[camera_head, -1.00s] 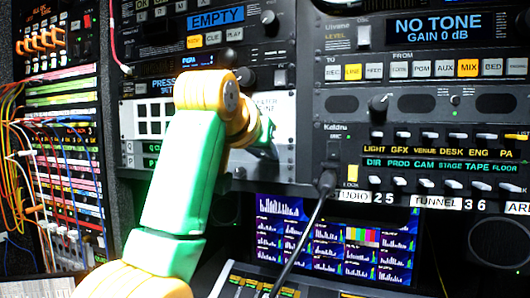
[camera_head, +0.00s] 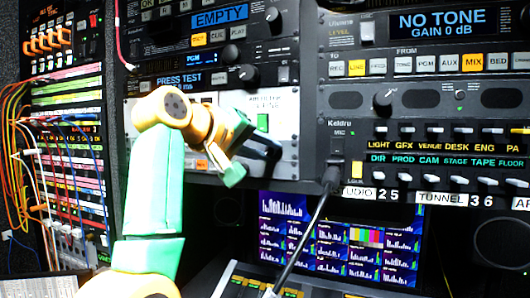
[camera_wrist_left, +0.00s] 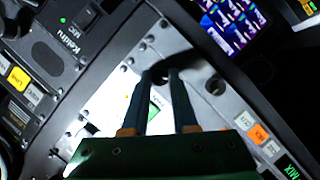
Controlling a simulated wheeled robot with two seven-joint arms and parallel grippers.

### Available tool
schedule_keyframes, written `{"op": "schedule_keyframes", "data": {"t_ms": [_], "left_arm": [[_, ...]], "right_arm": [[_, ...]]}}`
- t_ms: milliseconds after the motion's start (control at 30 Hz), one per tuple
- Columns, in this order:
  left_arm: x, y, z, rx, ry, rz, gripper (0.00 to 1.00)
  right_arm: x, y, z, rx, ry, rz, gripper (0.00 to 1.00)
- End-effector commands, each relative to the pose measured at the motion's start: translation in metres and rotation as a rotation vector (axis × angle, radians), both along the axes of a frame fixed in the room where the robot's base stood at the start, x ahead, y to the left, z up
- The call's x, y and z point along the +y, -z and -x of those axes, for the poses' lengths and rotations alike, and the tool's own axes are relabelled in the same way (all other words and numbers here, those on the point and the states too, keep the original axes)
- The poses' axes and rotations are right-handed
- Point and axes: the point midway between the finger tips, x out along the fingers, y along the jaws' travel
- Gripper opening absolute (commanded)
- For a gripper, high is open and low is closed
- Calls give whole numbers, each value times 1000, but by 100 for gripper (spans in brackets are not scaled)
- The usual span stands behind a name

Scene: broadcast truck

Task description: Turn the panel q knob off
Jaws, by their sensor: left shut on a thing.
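In the wrist view my left gripper (camera_wrist_left: 164,76) has its two dark fingers closed about a small dark knob (camera_wrist_left: 160,73) on a light panel. I take this for the panel q knob; its label and pointer cannot be read. In the head view my left gripper (camera_head: 262,150) reaches the right lower part of the white panel (camera_head: 285,108), and the knob is hidden behind it. My yellow and green arm covers much of that panel. My right gripper is not in view.
A second round fitting (camera_wrist_left: 215,86) sits beside the held knob. Above the white panel is a PRESS TEST unit with a knob (camera_head: 249,73). Screens (camera_head: 340,250) lie below.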

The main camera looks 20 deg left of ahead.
Motion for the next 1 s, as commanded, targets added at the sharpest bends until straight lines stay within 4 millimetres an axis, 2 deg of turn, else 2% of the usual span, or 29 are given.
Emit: {"op": "schedule_keyframes", "data": {"t_ms": [33,333,900,933,1000], "left_arm": [[0,7,-1,15,3,21,0],[0,6,-1,18,3,128,0],[0,5,-1,18,2,153,0],[0,5,-1,18,2,153,35],[0,5,-1,17,2,153,53]], "right_arm": [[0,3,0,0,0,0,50],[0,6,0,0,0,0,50],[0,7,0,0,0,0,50],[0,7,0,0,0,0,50],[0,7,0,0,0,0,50]]}}
